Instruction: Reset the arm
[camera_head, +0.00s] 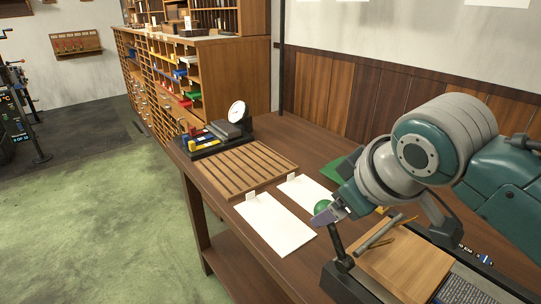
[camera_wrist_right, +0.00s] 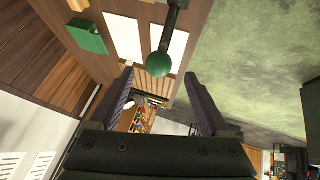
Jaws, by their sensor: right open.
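My right arm comes in from the right in the head view. Its gripper (camera_head: 332,214) is over the table's front part, close to a lever with a green ball knob (camera_head: 322,207). In the right wrist view the gripper (camera_wrist_right: 160,100) is open, its two dark fingers wide apart with nothing held between them. The green ball (camera_wrist_right: 159,62) shows beyond the fingers there; I cannot tell whether it touches them. My left gripper is in neither view.
The wooden table (camera_head: 330,148) carries a slatted wooden rack (camera_head: 240,168), white sheets (camera_head: 275,222), a wooden board (camera_head: 405,265) with tools, and a round dial (camera_head: 237,111). A green box (camera_wrist_right: 88,37) stands near the wall. Green floor (camera_head: 90,230) is open at left.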

